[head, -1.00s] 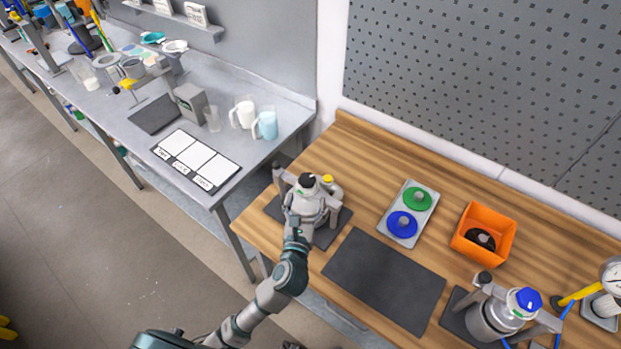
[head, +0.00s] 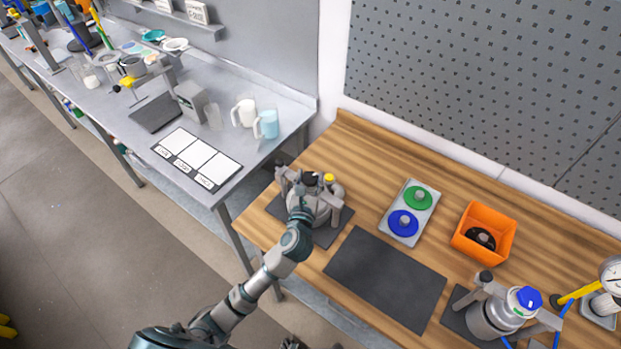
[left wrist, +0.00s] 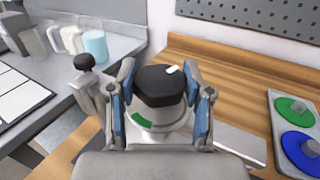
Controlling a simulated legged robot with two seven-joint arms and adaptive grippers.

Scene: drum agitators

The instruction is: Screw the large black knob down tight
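The large black knob (left wrist: 160,85), with a white mark on top, sits on the grey vessel (left wrist: 165,135) with a green patch on its collar. In the head view the knob (head: 311,178) shows as a dark top on the vessel at the left end of the wooden bench. My left gripper (left wrist: 160,78) has one finger on each side of the knob, with no clear gap, and looks shut on it. In the head view my left gripper (head: 303,200) is at the vessel, its fingers hard to make out. My right gripper is not in view.
A clamp post with a small black handle (left wrist: 84,62) stands close left of the knob. A tray (head: 391,230) with green and blue discs, an orange bin (head: 484,234) and a second vessel (head: 492,318) stand to the right. The dark mat (head: 385,278) is bare.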

